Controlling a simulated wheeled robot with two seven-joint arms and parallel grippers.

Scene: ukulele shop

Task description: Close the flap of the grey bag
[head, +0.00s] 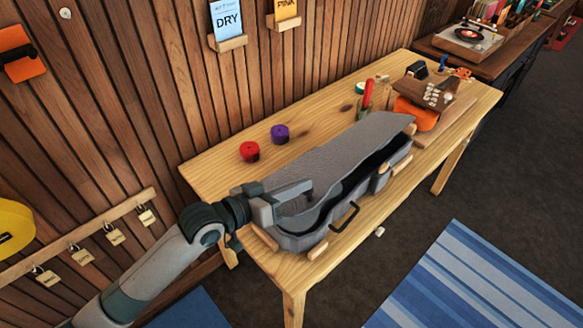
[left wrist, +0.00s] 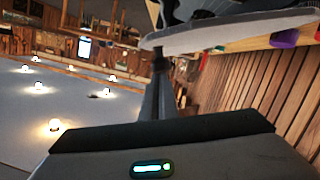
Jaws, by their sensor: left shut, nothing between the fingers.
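The grey bag (head: 303,241) lies lengthwise on the wooden table, with a dark handle on its front side. Its grey flap (head: 335,150) leans over the opening from the wall side, partly lowered. A dark gap shows between the flap and the front rim. My left gripper (head: 308,190) is shut and empty at the near left end of the bag, at the flap's near end. In the left wrist view the fingers (left wrist: 161,62) reach up to the pale edge of the flap (left wrist: 230,32); I cannot tell whether they touch it. My right gripper is not in view.
Wooden blocks sit against the bag. The slatted wall is close on the left.

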